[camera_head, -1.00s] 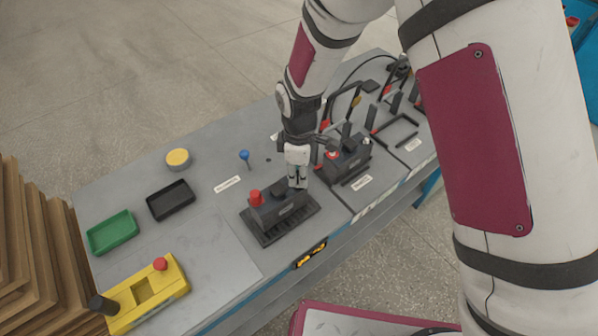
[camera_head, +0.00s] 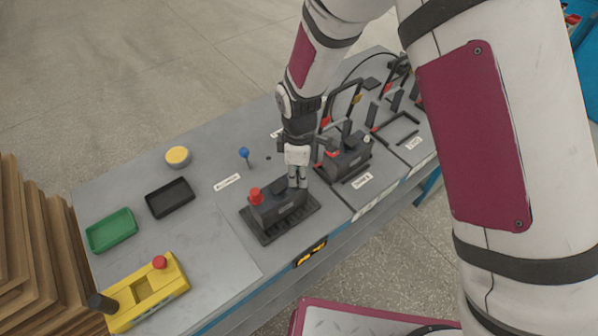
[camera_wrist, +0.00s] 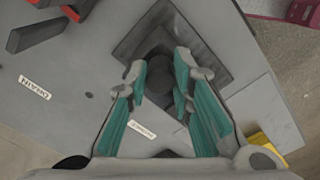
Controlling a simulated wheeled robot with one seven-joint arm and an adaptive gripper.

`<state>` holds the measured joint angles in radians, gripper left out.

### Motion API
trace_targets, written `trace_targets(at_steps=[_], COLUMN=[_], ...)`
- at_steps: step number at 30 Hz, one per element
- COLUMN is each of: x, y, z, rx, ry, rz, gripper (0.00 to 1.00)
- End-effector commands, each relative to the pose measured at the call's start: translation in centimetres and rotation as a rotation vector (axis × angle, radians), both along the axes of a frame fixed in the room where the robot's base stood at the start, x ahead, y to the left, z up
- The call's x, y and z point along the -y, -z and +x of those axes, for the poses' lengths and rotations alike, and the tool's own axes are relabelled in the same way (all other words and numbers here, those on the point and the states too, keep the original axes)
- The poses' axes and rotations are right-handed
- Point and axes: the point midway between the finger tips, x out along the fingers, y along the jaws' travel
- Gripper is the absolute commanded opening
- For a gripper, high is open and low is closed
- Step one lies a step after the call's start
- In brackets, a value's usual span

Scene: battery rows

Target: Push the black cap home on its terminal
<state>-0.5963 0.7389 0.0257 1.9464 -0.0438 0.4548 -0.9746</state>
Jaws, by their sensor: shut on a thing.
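A dark battery (camera_head: 279,208) stands on its dark base plate (camera_head: 262,237) at the front of the grey bench. Its left terminal carries a red cap (camera_head: 255,196). My gripper (camera_head: 297,184) points down at the battery's right end, fingers close together. In the wrist view my gripper (camera_wrist: 160,93) has a dark round piece (camera_wrist: 183,100), which looks like the black cap, by its fingertips. The cap is hidden by the fingers in the head view, so I cannot tell how it sits on the terminal. The battery's right end looks raised above the plate.
A yellow box (camera_head: 146,291) with a red knob, a green tray (camera_head: 112,230), a black tray (camera_head: 170,198) and a yellow-topped round tub (camera_head: 177,157) stand to the left. A second battery (camera_head: 347,162) stands close on the right. A blue-headed pin (camera_head: 244,153) stands behind.

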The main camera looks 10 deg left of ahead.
Motion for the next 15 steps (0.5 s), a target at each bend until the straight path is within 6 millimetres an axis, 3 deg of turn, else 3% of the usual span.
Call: trace_targets(at_steps=[15], x=[0.00], y=[0.57], z=[0.00], rx=[0.000], ry=[0.000], rz=[0.000], gripper=[0.10])
